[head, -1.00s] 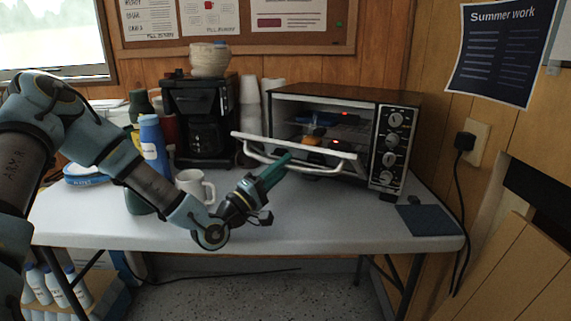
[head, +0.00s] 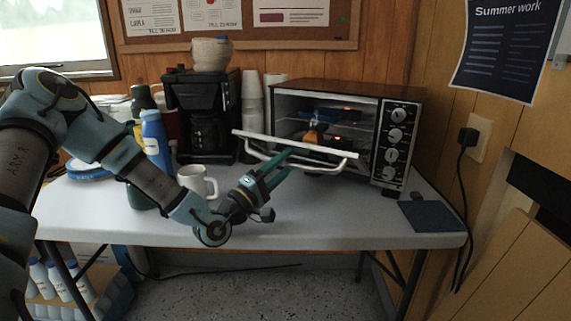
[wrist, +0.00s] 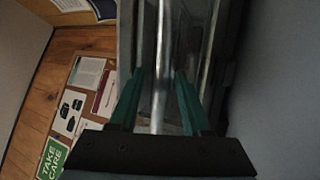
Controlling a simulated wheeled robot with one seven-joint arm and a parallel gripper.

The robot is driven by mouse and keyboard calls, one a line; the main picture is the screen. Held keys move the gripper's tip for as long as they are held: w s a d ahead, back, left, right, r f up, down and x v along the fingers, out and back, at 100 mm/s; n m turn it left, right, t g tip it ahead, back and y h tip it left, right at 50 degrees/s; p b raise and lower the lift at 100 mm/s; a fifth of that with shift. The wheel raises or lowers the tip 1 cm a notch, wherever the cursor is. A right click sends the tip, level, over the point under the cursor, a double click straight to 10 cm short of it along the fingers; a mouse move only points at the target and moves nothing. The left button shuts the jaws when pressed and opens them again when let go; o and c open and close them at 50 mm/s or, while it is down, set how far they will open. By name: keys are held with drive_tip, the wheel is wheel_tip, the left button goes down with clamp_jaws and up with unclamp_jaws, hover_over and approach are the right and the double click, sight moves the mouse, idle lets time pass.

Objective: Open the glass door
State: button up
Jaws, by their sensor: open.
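The toaster oven (head: 345,91) stands on the table with its glass door (head: 300,143) swung out and down, close to level. The door's pale handle bar (head: 262,159) runs below the door's front edge. My gripper (head: 284,161) is open and reaches the handle from the front left. In the wrist view, my gripper (wrist: 160,88) has one teal finger on each side of the handle bar (wrist: 158,85), not clamped on it. Whether a finger touches the bar I cannot tell.
A white mug (head: 196,181) stands close to my wrist, with a blue bottle (head: 155,143) behind it. A coffee maker (head: 202,112) and stacked cups (head: 251,105) are left of the oven. A dark blue mat (head: 432,216) lies at the table's right. An orange item (head: 313,134) shows inside the oven.

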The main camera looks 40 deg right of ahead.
drive_tip(key=shift+a, duration=0.1)
drive_tip(key=b+v, duration=0.1)
drive_tip(key=v, duration=0.9)
drive_tip(key=shift+a+f+b, duration=0.1)
drive_tip(key=shift+a+b, duration=0.2)
drive_tip(key=shift+b, duration=0.05)
